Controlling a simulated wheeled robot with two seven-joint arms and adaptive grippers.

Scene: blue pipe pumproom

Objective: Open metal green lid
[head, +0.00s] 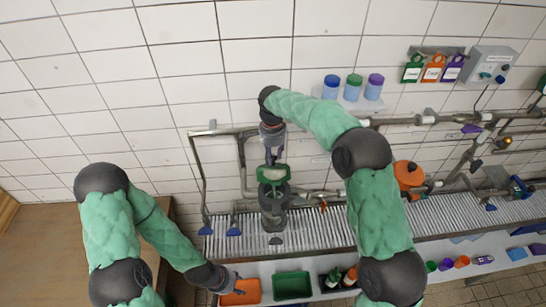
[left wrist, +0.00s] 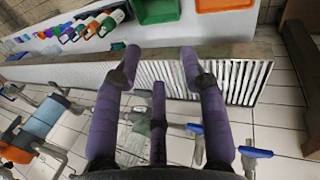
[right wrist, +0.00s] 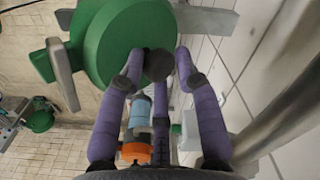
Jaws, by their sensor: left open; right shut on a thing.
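The green lid (head: 273,174) is at the top of a grey metal vessel (head: 273,212) in the middle of the head view. I cannot tell whether the lid is seated or raised. In the right wrist view the lid (right wrist: 110,40) is a large round green disc with a dark knob (right wrist: 158,65) and a grey bracket at its edge. My right gripper (head: 272,160) comes down from above and is shut on the knob. My left gripper (head: 240,290) is low, by the orange tray, open and empty; its parted fingers show in the left wrist view (left wrist: 160,70).
An orange tray (head: 241,298) and a green tray (head: 292,285) stand on the front ledge. A ribbed grate (head: 320,229) runs behind them. Pipes (head: 410,121) cross the tiled wall. Several lidded jars sit on a shelf above.

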